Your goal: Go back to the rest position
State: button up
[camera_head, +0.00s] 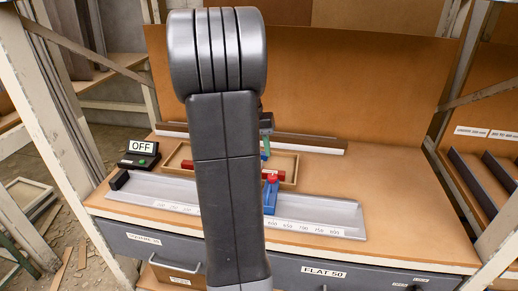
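My arm stands upright across the middle of the camera_head view and hides much of the bench behind it. My gripper's fingers cannot be made out; a dark grey piece (266,123) shows just right of my arm, and I cannot tell whether it belongs to my gripper. A wooden tray (288,158) on the bench holds red pieces, seen at its left (188,165) and right (274,174). A blue block-like piece (270,194) with a red top sits on a grey numbered rail (335,214) in front of the tray.
The wooden bench top (410,215) is clear at the right. A black box with an OFF sign (142,147) stands at the left. Drawers, one labelled FLAT 50 (323,272), are below. Shelf posts stand on both sides. Wood scraps (62,268) lie on the floor at left.

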aim_at(269, 189)
jog(key=d+f, duration=0.1)
jog(key=f, duration=0.8)
jog(key=d+f+p, duration=0.1)
jog(key=f, duration=0.3)
jog(key=shift+s+d+f, duration=0.2)
jog(key=shift+s+d, duration=0.1)
jog(key=shift+s, duration=0.05)
jog(key=shift+d+f, duration=0.1)
jog(key=shift+f, duration=0.05)
jog(key=shift+s+d, duration=0.1)
jog(key=shift+d, duration=0.15)
